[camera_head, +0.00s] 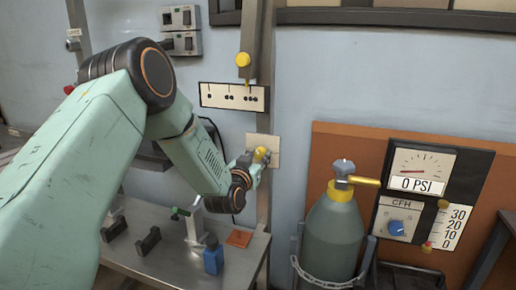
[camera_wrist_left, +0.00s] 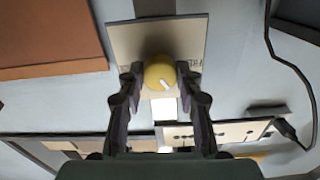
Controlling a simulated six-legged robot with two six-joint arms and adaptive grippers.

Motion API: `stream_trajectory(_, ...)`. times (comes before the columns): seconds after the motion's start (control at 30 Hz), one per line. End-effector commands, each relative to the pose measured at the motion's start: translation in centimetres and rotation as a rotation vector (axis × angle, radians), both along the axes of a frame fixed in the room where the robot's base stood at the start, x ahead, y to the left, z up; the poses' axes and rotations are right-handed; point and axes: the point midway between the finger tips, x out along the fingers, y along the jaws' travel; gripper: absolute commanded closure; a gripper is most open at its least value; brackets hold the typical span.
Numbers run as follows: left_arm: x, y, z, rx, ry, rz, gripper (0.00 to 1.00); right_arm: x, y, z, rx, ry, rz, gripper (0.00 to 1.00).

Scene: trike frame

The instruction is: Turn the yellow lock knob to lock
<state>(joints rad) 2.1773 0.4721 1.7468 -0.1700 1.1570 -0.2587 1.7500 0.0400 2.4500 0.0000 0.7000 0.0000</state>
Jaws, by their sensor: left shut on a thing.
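The yellow lock knob (camera_head: 261,154) sits on a beige plate (camera_head: 275,143) on the wall post, right of my left arm in the head view. In the left wrist view the round yellow knob (camera_wrist_left: 160,73) has a white mark pointing down and slightly right, in front of its plate (camera_wrist_left: 128,42). My left gripper (camera_wrist_left: 159,76) has one finger on each side of the knob and is shut on it. In the head view this gripper (camera_head: 256,158) is small and partly covers the knob. The lettering on the plate is mostly hidden. My right gripper is in neither view.
A second yellow knob (camera_head: 243,59) sits above a white slotted panel (camera_head: 234,97) on the post. A metal bench (camera_head: 180,262) with a blue bottle (camera_head: 213,256) and clamps stands below. A gas cylinder (camera_head: 333,235) and gauge panel (camera_head: 432,180) stand at right.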

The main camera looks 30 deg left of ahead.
Motion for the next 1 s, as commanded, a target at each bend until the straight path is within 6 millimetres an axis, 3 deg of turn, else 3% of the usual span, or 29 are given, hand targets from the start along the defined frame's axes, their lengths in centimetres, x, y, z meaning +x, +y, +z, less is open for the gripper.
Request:
stream_trajectory(0.2, -0.1, 0.0, 0.2, 0.200, 0.053, -0.002, 0.97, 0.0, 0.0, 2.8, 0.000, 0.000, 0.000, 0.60)
stream_trajectory(1.0, -0.1, 0.0, 0.2, 0.939, 0.228, -0.004, 0.97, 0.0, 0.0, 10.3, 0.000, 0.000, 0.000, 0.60)
